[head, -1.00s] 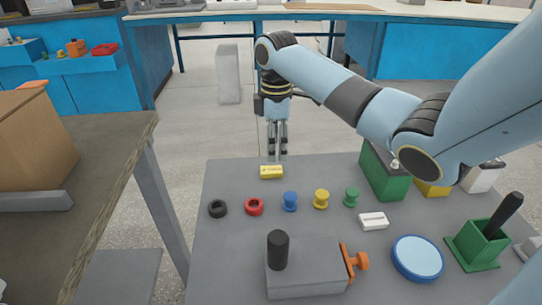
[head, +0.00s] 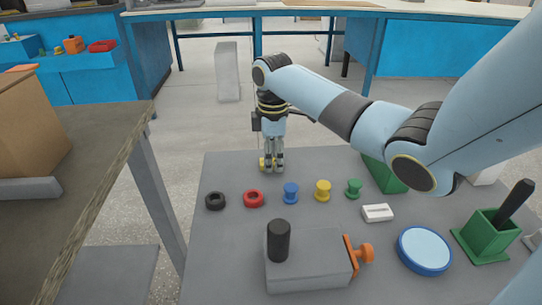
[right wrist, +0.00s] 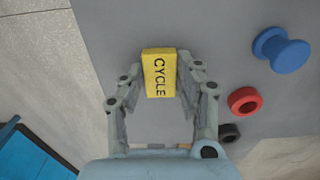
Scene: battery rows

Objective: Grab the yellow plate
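The yellow plate (right wrist: 159,73), marked "CYCLE", lies between the two fingers of my right gripper (right wrist: 160,85) in the right wrist view. The fingertips are right beside its two long edges; I cannot tell whether they press on it. In the head view my right gripper (head: 273,164) points down at the far left part of the grey table, and a bit of the yellow plate (head: 262,164) shows at the fingers. The rest of the plate there is hidden by the fingers. My left gripper is not in view.
Close in front stand a black ring (head: 215,201), a red ring (head: 254,198), and blue (head: 290,193), yellow (head: 322,190) and green (head: 354,188) spools. A grey block with a black knob (head: 279,240) and a blue disc (head: 424,250) are nearer. The table's far edge is just behind the gripper.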

